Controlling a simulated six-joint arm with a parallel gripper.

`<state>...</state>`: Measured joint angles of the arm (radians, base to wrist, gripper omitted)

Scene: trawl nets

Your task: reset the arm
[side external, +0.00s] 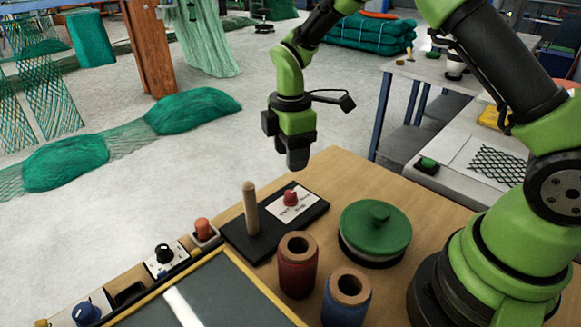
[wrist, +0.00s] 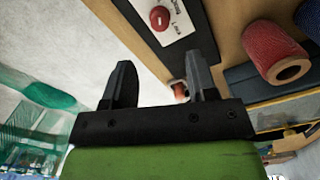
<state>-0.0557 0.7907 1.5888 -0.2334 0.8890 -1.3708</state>
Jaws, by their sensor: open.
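My gripper (side external: 297,160) hangs above the far edge of the wooden table, fingers pointing down, clear of everything on it. In the wrist view my gripper (wrist: 162,85) shows two dark fingers spread apart with nothing between them. My green arm reaches in from its base at the right of the side view. A black board (side external: 268,246) with an upright wooden peg (side external: 250,208) and a red knob (side external: 290,197) on a white label lies below and in front of the gripper. The red knob also shows in the wrist view (wrist: 159,18).
A red spool (side external: 297,275), a blue spool (side external: 346,300) and a round green-lidded container (side external: 375,228) stand between the board and my base. An orange button (side external: 203,229) and knobs line the left table edge. The space around the gripper is free.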

